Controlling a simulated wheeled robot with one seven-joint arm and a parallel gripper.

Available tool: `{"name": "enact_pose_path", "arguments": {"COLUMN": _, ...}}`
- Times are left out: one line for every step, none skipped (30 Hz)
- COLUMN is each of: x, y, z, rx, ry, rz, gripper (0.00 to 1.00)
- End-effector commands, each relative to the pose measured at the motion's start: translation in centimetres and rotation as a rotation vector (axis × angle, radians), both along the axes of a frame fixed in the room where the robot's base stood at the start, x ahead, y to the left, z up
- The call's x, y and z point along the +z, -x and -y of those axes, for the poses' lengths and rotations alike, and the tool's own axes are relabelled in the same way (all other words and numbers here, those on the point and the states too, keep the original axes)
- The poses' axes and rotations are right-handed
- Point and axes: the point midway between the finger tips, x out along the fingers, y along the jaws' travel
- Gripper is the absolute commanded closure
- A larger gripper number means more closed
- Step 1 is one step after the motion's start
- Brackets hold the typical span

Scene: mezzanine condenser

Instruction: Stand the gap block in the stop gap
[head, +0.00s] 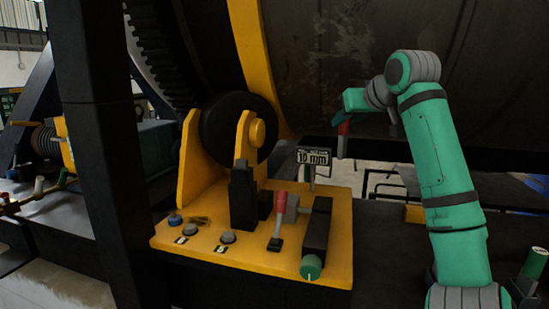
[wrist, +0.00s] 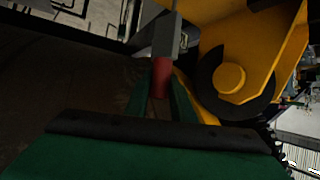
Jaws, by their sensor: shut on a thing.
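My gripper (head: 344,122) is raised above and behind the right part of the yellow base plate (head: 200,247). It is shut on the red grip of a small piece with a grey body, which I take for the gap block (head: 342,147). In the wrist view, my gripper (wrist: 163,92) has its green fingers on either side of the red grip, and the grey body of the gap block (wrist: 165,38) points away from it. The piece is in the air, apart from the plate. I cannot clearly make out the stop gap.
The plate carries a black upright block (head: 243,195), a red-handled lever (head: 279,207), a black housing with a green knob (head: 312,266) and a "10 mm" sign (head: 313,157). A black roller (head: 225,128) sits between yellow brackets. A large dark drum (head: 310,60) stands behind.

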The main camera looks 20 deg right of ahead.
Motion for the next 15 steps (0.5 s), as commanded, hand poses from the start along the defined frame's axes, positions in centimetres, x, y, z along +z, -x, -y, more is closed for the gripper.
{"name": "enact_pose_path", "arguments": {"x": -1.2, "y": -1.1, "z": -2.3, "rx": 0.039, "ry": 0.001, "rz": 0.000, "gripper": 1.00}}
{"name": "enact_pose_path", "arguments": {"x": -1.9, "y": -1.7, "z": -3.6, "rx": 0.060, "ry": 0.002, "rz": -0.001, "gripper": 1.00}}
{"name": "enact_pose_path", "arguments": {"x": -2.8, "y": -2.3, "z": -5.2, "rx": 0.087, "ry": -0.001, "rz": -0.002, "gripper": 1.00}}
{"name": "enact_pose_path", "arguments": {"x": -3.5, "y": -2.7, "z": -6.5, "rx": 0.106, "ry": -0.001, "rz": -0.002, "gripper": 1.00}}
{"name": "enact_pose_path", "arguments": {"x": -4.2, "y": -3.1, "z": -7.7, "rx": 0.125, "ry": 0.000, "rz": -0.003, "gripper": 1.00}}
{"name": "enact_pose_path", "arguments": {"x": -5.0, "y": -3.5, "z": -9.3, "rx": 0.151, "ry": -0.001, "rz": -0.002, "gripper": 1.00}}
{"name": "enact_pose_path", "arguments": {"x": -5.6, "y": -3.8, "z": -10.4, "rx": 0.167, "ry": -0.002, "rz": -0.002, "gripper": 1.00}}
{"name": "enact_pose_path", "arguments": {"x": -6.2, "y": -4.0, "z": -11.5, "rx": 0.183, "ry": -0.002, "rz": -0.004, "gripper": 1.00}}
{"name": "enact_pose_path", "arguments": {"x": -6.9, "y": -4.3, "z": -12.7, "rx": 0.201, "ry": -0.003, "rz": -0.004, "gripper": 1.00}}
{"name": "enact_pose_path", "arguments": {"x": -7.5, "y": -4.4, "z": -13.6, "rx": 0.214, "ry": -0.004, "rz": -0.004, "gripper": 1.00}}
{"name": "enact_pose_path", "arguments": {"x": -7.9, "y": -4.5, "z": -14.4, "rx": 0.226, "ry": -0.003, "rz": -0.004, "gripper": 1.00}}
{"name": "enact_pose_path", "arguments": {"x": -8.4, "y": -4.7, "z": -15.4, "rx": 0.240, "ry": -0.004, "rz": -0.004, "gripper": 1.00}}
{"name": "enact_pose_path", "arguments": {"x": -8.8, "y": -4.7, "z": -16.0, "rx": 0.249, "ry": -0.006, "rz": -0.004, "gripper": 1.00}}
{"name": "enact_pose_path", "arguments": {"x": -9.0, "y": -4.8, "z": -16.5, "rx": 0.257, "ry": -0.006, "rz": -0.003, "gripper": 1.00}}
{"name": "enact_pose_path", "arguments": {"x": -9.3, "y": -4.8, "z": -17.1, "rx": 0.265, "ry": -0.007, "rz": -0.003, "gripper": 1.00}}
